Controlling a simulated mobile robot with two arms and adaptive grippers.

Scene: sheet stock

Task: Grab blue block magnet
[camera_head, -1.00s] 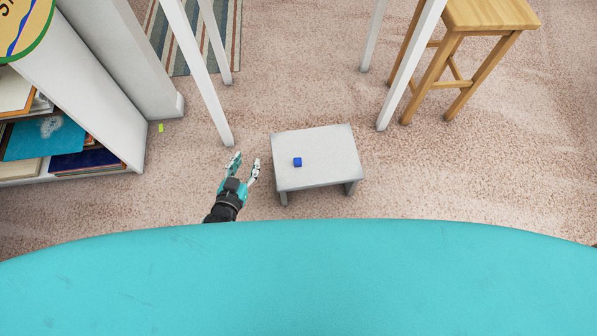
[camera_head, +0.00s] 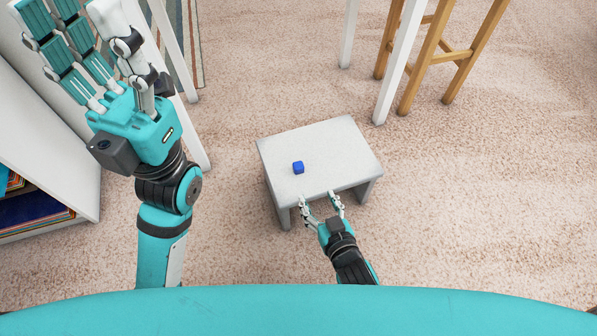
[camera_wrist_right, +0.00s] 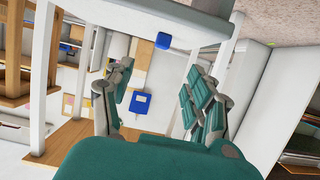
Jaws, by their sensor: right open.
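The small blue block (camera_head: 298,167) sits on top of a low white stool (camera_head: 335,150), left of its middle. My right gripper (camera_head: 320,198) is open and empty at the stool's front edge, below and slightly right of the block, apart from it. In the right wrist view the block (camera_wrist_right: 165,41) lies ahead of the open fingers (camera_wrist_right: 158,72), on the white stool top (camera_wrist_right: 190,22). My left gripper (camera_head: 95,40) is raised close to the camera at the upper left, fingers spread and empty, away from the block.
A white shelf unit (camera_head: 50,140) with books stands at the left. White table legs (camera_head: 400,65) and a wooden stool (camera_head: 437,50) stand behind the low stool. The carpet (camera_head: 480,190) to the right is clear.

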